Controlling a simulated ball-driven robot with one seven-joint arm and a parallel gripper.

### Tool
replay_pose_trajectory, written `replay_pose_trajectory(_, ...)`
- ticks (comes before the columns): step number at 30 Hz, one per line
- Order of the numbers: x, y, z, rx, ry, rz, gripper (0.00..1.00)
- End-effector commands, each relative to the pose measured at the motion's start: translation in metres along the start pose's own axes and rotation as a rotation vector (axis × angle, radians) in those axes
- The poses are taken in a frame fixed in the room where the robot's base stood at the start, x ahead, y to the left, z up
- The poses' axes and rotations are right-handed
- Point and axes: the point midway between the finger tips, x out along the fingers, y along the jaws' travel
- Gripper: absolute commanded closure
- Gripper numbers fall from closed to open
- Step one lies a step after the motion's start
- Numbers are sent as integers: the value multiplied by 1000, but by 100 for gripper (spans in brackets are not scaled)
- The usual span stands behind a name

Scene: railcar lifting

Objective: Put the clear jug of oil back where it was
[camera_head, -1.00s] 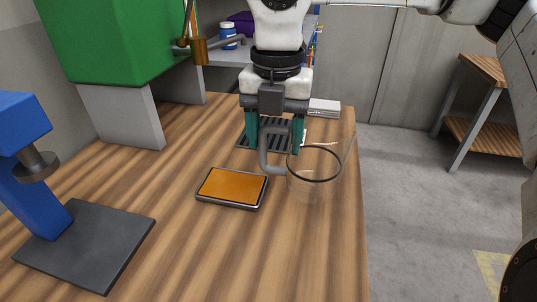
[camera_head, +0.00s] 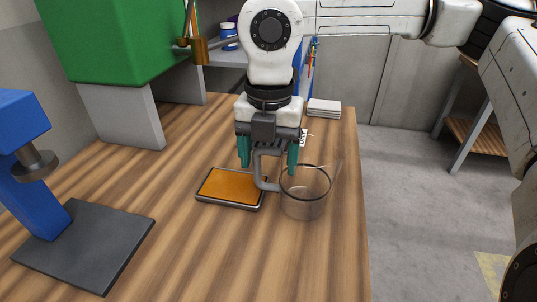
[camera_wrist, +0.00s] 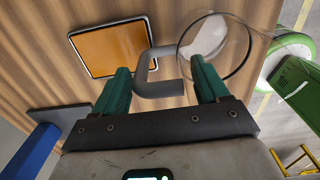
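The clear jug (camera_head: 305,204) is a see-through cup with a dark rim and a grey bent handle (camera_head: 260,172). It stands nearly upright at the right part of the wooden bench; whether its base touches the wood I cannot tell. I see no clear oil level in it. In the wrist view, the handle (camera_wrist: 158,88) lies between the fingertips (camera_wrist: 160,80), with the jug's rim (camera_wrist: 247,62) to the right.
A metal-edged tray with an orange surface (camera_head: 230,187) lies left of the jug, very close to the handle. A blue press (camera_head: 35,190) with a dark base plate stands at left. A white stack (camera_head: 324,107) lies at the back. The bench's right edge is near the jug.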

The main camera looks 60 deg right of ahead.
Motion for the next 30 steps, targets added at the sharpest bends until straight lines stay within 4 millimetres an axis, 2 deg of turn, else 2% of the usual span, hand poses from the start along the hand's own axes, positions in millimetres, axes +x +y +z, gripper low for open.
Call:
replay_pose_trajectory(1, 0, 0, 0, 0, 0, 0, 21)
replay_pose_trajectory(4, 0, 0, 0, 0, 0, 0, 13)
replay_pose_trajectory(11, -1, 0, 0, 0, 0, 0, 13)
replay_pose_trajectory(15, -8, 0, 0, 1, -2, 0, 13)
replay_pose_trajectory(17, -16, 0, 1, 1, -4, 0, 13)
replay_pose_trajectory(30, -102, 0, 1, 2, -3, 1, 13)
